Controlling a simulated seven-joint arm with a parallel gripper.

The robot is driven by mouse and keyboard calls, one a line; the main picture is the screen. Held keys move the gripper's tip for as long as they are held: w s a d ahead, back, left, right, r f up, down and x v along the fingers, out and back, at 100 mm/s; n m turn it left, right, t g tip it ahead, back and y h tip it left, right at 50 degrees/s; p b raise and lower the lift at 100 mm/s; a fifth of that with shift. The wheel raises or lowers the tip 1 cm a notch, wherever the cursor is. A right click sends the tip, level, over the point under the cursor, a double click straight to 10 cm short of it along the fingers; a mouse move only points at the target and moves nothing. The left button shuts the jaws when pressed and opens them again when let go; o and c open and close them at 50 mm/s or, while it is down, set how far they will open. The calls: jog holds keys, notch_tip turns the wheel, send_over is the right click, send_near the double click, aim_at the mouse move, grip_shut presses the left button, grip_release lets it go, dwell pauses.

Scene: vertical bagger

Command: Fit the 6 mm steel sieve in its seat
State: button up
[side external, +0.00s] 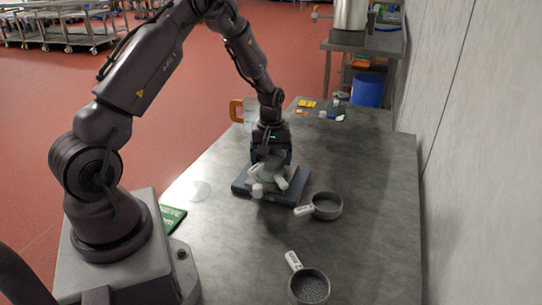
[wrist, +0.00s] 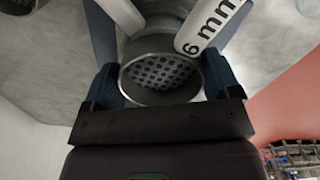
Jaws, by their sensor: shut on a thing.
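The 6 mm steel sieve (wrist: 160,72) is a round metal cup with a perforated floor and a white handle marked "6 mm" (wrist: 212,27). My gripper (side external: 268,168) is shut on it, with the blue fingers on either side of its rim in the wrist view. In the side view the gripper points down over a dark blue base (side external: 243,187) on the table, and the sieve (side external: 264,172) is partly hidden by it.
Two other handled sieves stand on the grey table (side external: 375,200): one (side external: 327,206) right of the base, one with visible mesh (side external: 309,287) at the front. An orange-handled jug (side external: 245,112) stands behind.

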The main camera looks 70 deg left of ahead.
jog(key=shift+f, duration=0.4)
dwell(0.3)
jog(key=o, duration=0.9)
jog(key=shift+c, duration=0.2)
jog(key=shift+r, duration=3.5)
